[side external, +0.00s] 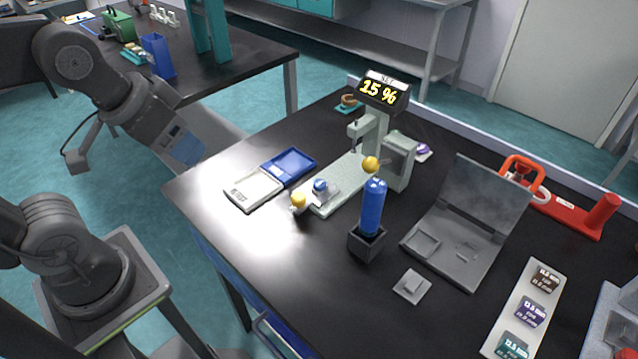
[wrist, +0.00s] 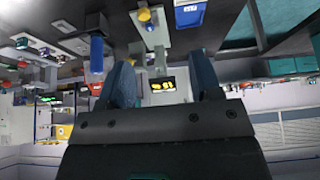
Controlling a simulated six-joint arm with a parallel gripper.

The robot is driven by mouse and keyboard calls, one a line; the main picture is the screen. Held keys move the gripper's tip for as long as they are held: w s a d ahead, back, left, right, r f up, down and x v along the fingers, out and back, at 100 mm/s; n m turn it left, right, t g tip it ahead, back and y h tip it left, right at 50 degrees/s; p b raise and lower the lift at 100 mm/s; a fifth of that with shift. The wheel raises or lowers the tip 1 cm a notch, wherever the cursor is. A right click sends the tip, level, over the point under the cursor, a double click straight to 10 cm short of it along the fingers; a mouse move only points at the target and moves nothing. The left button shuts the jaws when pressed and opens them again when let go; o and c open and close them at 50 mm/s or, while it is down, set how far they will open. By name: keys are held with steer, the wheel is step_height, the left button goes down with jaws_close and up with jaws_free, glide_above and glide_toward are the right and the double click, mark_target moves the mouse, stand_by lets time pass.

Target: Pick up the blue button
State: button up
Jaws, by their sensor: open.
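A small blue button (side external: 320,186) sits on a pale block at the near end of the light green base of a bench instrument (side external: 346,180). Its details are too small to tell. My gripper (wrist: 163,85) shows in the wrist view with its two dark blue fingers spread apart and nothing between them. In the side external view my arm's end is at upper left, beyond the table's left edge and well apart from the button.
A blue cylinder (side external: 373,206) stands in a dark holder to the right. A scale with a white and blue tray (side external: 289,168) lies left of the instrument. A grey hinged case (side external: 470,215) is open at right. The front left tabletop is clear.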

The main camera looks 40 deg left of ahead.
stand_by(0.5)
steer(key=n+g, duration=0.6)
steer(key=n, duration=1)
glide_above(320, 183)
steer(key=f, duration=1.4)
steer(key=shift+w+a+f, duration=0.1)
steer(key=shift+w+f, duration=0.1)
steer(key=shift+f, duration=0.2)
steer(key=shift+s+f, duration=0.15)
steer(key=shift+f, duration=2.65)
steer(key=shift+c, duration=0.3)
steer(key=c, duration=0.9)
